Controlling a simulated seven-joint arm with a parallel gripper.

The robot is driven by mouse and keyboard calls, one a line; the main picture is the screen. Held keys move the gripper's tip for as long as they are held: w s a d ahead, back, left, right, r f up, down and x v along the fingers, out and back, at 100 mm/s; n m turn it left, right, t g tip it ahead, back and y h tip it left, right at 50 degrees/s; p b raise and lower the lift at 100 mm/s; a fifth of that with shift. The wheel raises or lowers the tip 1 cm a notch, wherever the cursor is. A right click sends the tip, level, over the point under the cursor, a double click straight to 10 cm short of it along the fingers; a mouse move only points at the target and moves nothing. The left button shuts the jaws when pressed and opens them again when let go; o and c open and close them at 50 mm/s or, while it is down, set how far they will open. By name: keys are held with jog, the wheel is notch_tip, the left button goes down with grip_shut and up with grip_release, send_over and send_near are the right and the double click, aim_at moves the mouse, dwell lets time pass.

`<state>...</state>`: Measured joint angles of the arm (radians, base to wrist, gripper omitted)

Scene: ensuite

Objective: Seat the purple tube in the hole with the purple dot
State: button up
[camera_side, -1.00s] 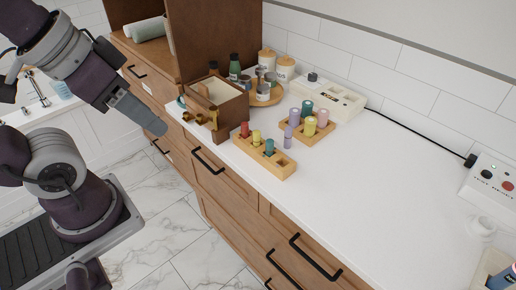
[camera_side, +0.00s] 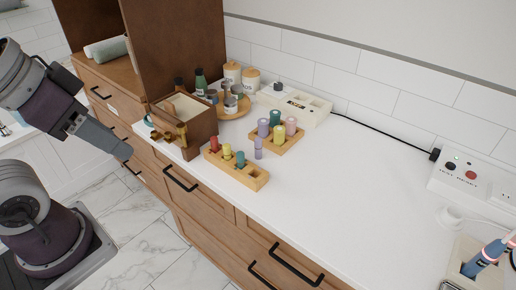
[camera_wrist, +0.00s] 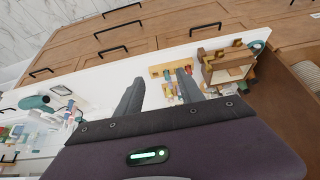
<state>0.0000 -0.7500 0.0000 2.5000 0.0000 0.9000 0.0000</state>
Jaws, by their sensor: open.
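A slim lavender-purple tube (camera_side: 258,148) appears upright on the white counter, between a wooden block and a tray of thicker cylinders. The wooden block (camera_side: 257,181) holds a red, a yellow and a teal tube in a row; its right end has no tube. No purple dot can be made out. My gripper (camera_side: 125,156) hangs left of the block, in front of the drawers and well apart from the tubes. In the wrist view my gripper (camera_wrist: 160,77) has its two dark fingers spread, with nothing held; the block (camera_wrist: 157,71) shows small beyond them.
The tray (camera_side: 285,149) carries several thicker cylinders, one of them lavender. A wooden box (camera_side: 202,132) stands left of the block. A white case (camera_side: 315,110) is behind. A holder with a blue tool (camera_side: 484,258) is at right. The right-middle counter is clear.

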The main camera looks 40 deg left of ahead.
jog(key=n+g+h, duration=0.2)
jog(key=n+g, duration=0.3)
jog(key=n, duration=1.4)
send_over(258, 139)
jog(key=a, duration=0.1)
notch_tip(258, 139, down, 17)
jog(key=f, duration=0.4)
jog(key=d+f, duration=0.1)
jog(key=f, duration=0.2)
jog(key=shift+c, duration=0.5)
grip_shut()
